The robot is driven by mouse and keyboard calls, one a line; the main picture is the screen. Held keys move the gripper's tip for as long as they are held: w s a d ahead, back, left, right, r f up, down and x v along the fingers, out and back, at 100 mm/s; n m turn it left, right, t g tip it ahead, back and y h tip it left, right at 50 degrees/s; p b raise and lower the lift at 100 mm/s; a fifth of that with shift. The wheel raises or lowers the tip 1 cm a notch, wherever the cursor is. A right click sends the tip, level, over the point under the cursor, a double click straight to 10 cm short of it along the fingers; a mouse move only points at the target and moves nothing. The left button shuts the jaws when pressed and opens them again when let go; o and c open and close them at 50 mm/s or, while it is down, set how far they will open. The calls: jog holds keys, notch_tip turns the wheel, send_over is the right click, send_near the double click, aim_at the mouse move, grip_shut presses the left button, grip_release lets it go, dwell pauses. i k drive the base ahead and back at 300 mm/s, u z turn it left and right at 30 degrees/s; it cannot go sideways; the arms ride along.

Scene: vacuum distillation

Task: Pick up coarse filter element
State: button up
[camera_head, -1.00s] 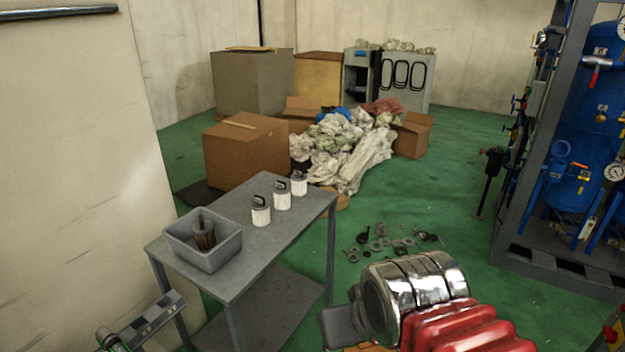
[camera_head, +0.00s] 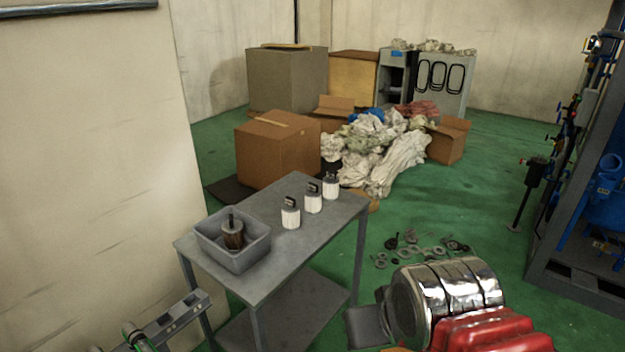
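Three white cylindrical filter elements with dark tops and handles stand upright in a row on a grey metal table: a near one (camera_head: 290,217), a middle one (camera_head: 314,202) and a far one (camera_head: 331,188). A brown, dirty-looking cylindrical element (camera_head: 233,237) with a dark upright stem stands in a grey plastic bin (camera_head: 262,250) at the table's left end. I cannot tell by sight which of these is the coarse one. The table top (camera_head: 300,250) is otherwise bare. My gripper is not in view.
A chrome and red machine (camera_head: 450,300) stands right of the table. Loose metal parts (camera_head: 425,250) lie on the green floor behind it. Cardboard boxes (camera_head: 280,150) and crumpled sheeting (camera_head: 370,150) lie beyond. A blue piped rack (camera_head: 585,200) stands right. A wall (camera_head: 90,180) borders the left.

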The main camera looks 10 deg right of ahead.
aim_at(312, 193)
jog(key=i, duration=0.85)
jog(key=z, duration=0.05)
